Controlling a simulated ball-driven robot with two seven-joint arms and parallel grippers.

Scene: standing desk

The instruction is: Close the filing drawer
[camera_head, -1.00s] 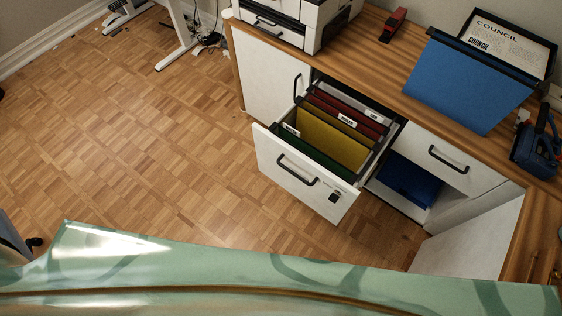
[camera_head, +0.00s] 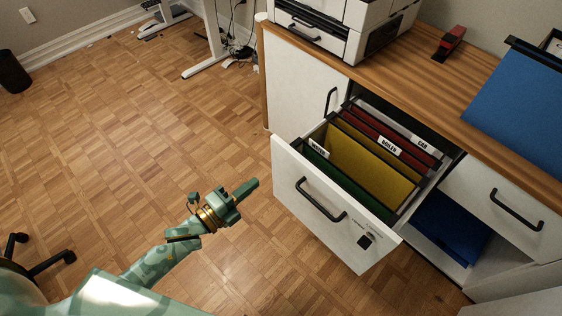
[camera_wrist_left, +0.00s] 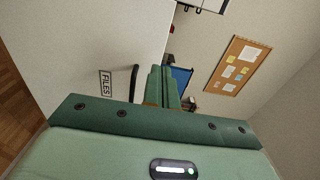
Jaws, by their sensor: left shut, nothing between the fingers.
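The filing drawer (camera_head: 315,214) is pulled out from the cabinet under the wooden counter. Its white front has a black bar handle and a dark lock. Hanging folders in green, yellow and red show inside it. My left gripper (camera_head: 250,188) is shut and empty, to the left of the drawer front and apart from it in the head view. In the left wrist view the shut fingers (camera_wrist_left: 164,82) point along a white panel (camera_wrist_left: 95,60) with a FILES label and a dark handle. My right gripper is not in view.
A printer (camera_head: 350,25) and a red stapler (camera_head: 449,43) stand on the counter (camera_head: 410,75). A blue file box (camera_head: 520,105) is at the right. A closed drawer (camera_head: 500,200) and an open shelf with a blue item (camera_head: 450,228) lie beside the filing drawer. The parquet floor in front is clear.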

